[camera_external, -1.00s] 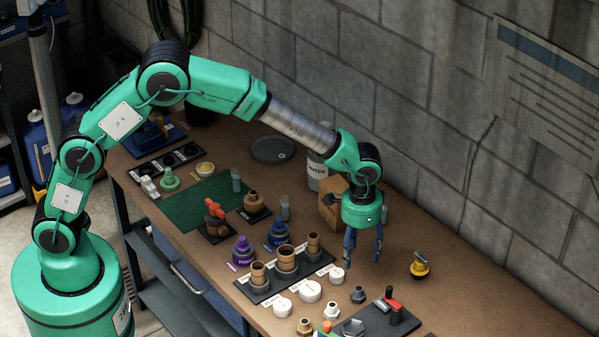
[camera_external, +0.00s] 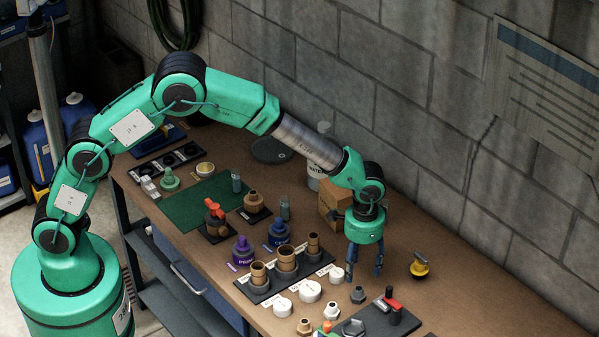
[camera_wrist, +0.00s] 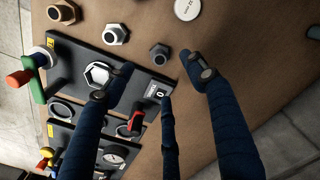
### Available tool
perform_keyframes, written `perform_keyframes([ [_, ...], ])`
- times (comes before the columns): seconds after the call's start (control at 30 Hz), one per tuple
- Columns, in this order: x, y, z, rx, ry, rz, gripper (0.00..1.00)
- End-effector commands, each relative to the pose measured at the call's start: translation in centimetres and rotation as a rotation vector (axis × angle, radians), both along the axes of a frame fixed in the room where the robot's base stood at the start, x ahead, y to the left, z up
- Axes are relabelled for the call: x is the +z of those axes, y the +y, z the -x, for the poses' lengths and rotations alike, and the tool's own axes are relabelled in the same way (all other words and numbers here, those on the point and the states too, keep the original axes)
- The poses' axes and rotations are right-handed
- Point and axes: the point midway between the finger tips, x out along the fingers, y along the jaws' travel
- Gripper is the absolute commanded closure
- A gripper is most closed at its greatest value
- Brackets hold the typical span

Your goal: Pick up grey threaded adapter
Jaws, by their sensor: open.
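A small dark grey hex-shaped threaded adapter (camera_external: 358,295) stands on the brown bench, at the end of a row of fittings. It also shows in the wrist view (camera_wrist: 159,53), just beyond my fingertips and apart from them. A lighter silver-grey fitting (camera_external: 331,312) stands beside it, also in the wrist view (camera_wrist: 115,34). My gripper (camera_external: 364,277) is open and empty, pointing down above the bench, a little behind and above the dark grey adapter. In the wrist view its blue fingers (camera_wrist: 158,80) are spread, with bare bench and a panel edge below them.
A dark panel with a large hex nut (camera_wrist: 97,74) and a red handle (camera_wrist: 134,118) lies close by. White caps (camera_external: 310,291) and a rack of brown fittings (camera_external: 287,260) stand left. A yellow-topped part (camera_external: 419,265) is right. The bench's right side is mostly clear.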

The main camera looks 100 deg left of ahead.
Motion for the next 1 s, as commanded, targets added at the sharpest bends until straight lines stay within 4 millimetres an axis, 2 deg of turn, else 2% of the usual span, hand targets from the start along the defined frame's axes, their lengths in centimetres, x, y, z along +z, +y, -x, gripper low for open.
perform_keyframes([
  [0.1, -2.0, 0.0, 0.0, 0.000, 0.001, 0.000, 0.44],
  [0.3, -4.1, 0.0, 0.0, 0.000, 0.000, 0.000, 0.44],
  [0.77, -4.7, 0.0, 0.0, 0.000, -0.001, 0.000, 0.44],
  [1.0, -6.5, 0.0, 0.0, 0.000, 0.002, 0.000, 0.44],
])
